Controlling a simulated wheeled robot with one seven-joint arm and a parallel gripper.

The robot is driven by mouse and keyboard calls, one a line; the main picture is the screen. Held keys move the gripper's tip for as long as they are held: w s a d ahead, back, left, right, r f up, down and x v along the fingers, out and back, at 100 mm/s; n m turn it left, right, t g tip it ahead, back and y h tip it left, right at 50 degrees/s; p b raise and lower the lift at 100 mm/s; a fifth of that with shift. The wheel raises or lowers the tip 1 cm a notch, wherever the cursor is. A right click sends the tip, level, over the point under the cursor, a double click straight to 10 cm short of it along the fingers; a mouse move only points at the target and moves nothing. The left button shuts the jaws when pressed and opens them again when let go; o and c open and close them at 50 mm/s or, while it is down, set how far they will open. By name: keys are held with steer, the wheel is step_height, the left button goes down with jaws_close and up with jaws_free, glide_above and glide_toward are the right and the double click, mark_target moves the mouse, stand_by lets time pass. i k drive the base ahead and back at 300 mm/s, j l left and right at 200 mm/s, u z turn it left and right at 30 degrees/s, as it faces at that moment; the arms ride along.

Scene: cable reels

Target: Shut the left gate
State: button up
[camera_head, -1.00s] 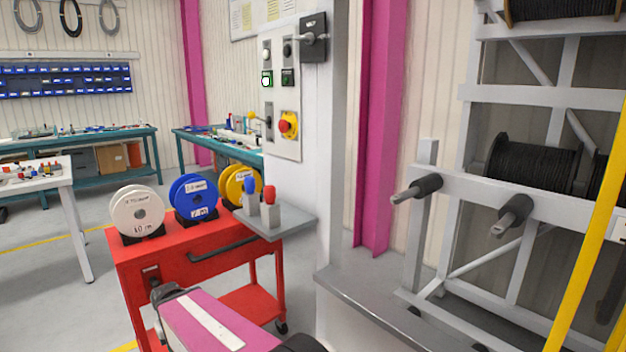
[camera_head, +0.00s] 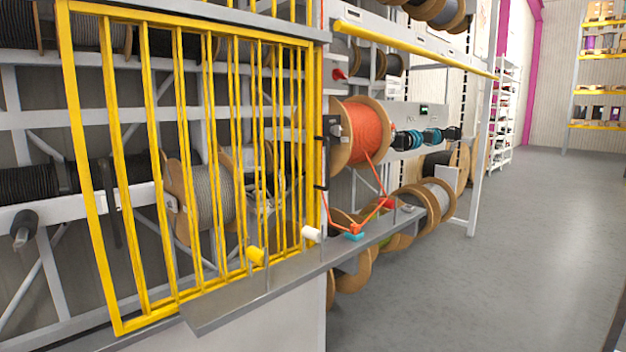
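A yellow barred gate (camera_head: 107,150) fills the left half of the head view, in front of the cable rack. Its left upright is closest to me and its lower edge runs back to the right. Its far right side comes up to a grey post (camera_head: 318,90). A black handle (camera_head: 325,150) shows beside that post. I cannot tell whether the gate touches the post or stands apart from it. My gripper is not in view.
A grey ledge (camera_head: 215,308) runs below the gate, with a yellow peg (camera_head: 256,256) and a white peg (camera_head: 311,233) on it. An orange reel (camera_head: 362,132) hangs to the right of the post. Open grey floor (camera_head: 500,270) lies at the right.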

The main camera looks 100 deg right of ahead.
mark_target(64, 7)
steer(key=j+z, duration=0.1)
steer(key=z, duration=0.4)
steer(key=k+z, duration=0.1)
steer(key=z, duration=0.4)
steer(key=k+z, duration=0.1)
steer(key=z, duration=0.4)
steer(key=j+z, duration=0.1)
steer(key=z, duration=0.4)
steer(key=j+z, duration=0.1)
steer(key=z, duration=0.3)
steer(key=i+j+z, duration=0.1)
steer(key=z, duration=0.3)
steer(key=j+z, duration=0.15)
steer(key=z, duration=0.3)
steer(key=j+z, duration=0.1)
steer(key=z, duration=0.3)
steer(key=j+z, duration=0.15)
steer(key=z, duration=0.25)
